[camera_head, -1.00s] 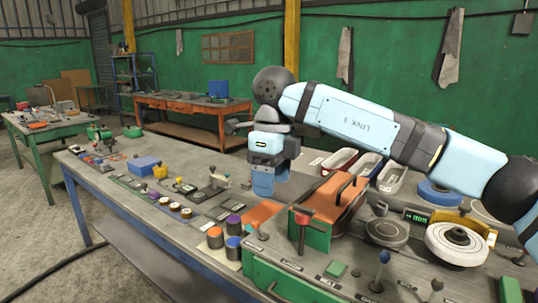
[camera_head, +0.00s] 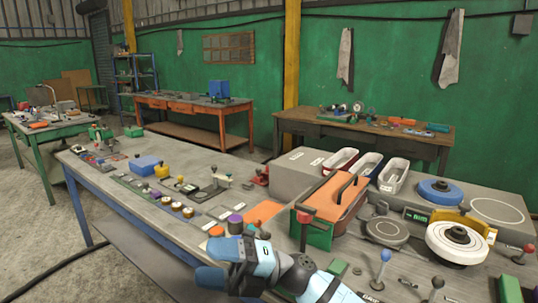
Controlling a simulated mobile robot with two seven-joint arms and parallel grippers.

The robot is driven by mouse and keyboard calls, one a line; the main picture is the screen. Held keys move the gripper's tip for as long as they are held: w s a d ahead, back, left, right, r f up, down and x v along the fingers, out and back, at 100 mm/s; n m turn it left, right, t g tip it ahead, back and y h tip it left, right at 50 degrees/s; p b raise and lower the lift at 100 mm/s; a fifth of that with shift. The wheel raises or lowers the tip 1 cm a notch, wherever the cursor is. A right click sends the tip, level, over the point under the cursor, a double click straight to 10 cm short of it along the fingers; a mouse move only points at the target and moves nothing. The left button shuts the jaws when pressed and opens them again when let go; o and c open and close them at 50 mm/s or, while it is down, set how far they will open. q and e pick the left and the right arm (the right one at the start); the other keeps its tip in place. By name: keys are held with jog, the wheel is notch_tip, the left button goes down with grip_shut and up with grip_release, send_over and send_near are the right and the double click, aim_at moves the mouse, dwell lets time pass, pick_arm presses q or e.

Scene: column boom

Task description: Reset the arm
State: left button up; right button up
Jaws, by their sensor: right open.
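My right arm (camera_head: 300,272) comes in at the bottom middle, with its light blue and black links low over the front of the workbench. My right gripper (camera_head: 214,278) is at its end, pointing left near the bench's front edge. It is open, and I see nothing held in it. My left gripper is not in view.
The workbench (camera_head: 185,228) carries an orange toolbox (camera_head: 332,196), white-rimmed trays (camera_head: 394,174), a white wheel (camera_head: 456,240) and several knobs and levers. A blue box (camera_head: 144,165) sits farther left. A wooden table (camera_head: 370,132) stands behind. The air above the bench is clear.

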jog(key=w+d+f+m+t+h, duration=0.1)
jog(key=d+f+m+t+h, duration=0.55)
jog(key=f+m+t, duration=0.65)
jog(key=d+f+m+t+h, duration=0.5)
jog(key=d+m+t, duration=0.45)
jog(key=m, duration=0.75)
jog(key=s+d+f+m+g+h, duration=0.35)
jog(key=s+d+f, duration=0.25)
jog(key=s+f, duration=0.4)
jog(key=s+d+f+m+g+h, duration=0.3)
jog(key=s+d+f+m, duration=0.4)
jog(key=f, duration=0.5)
pick_arm(q)
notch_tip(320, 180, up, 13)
jog(key=p, duration=1.4)
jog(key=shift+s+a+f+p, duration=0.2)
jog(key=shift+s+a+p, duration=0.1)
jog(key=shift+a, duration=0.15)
pick_arm(e)
notch_tip(320, 180, up, 13)
jog(key=s+n, duration=0.1)
jog(key=n, duration=0.1)
jog(key=shift+s+n, duration=0.2)
jog(key=shift+n, duration=0.15)
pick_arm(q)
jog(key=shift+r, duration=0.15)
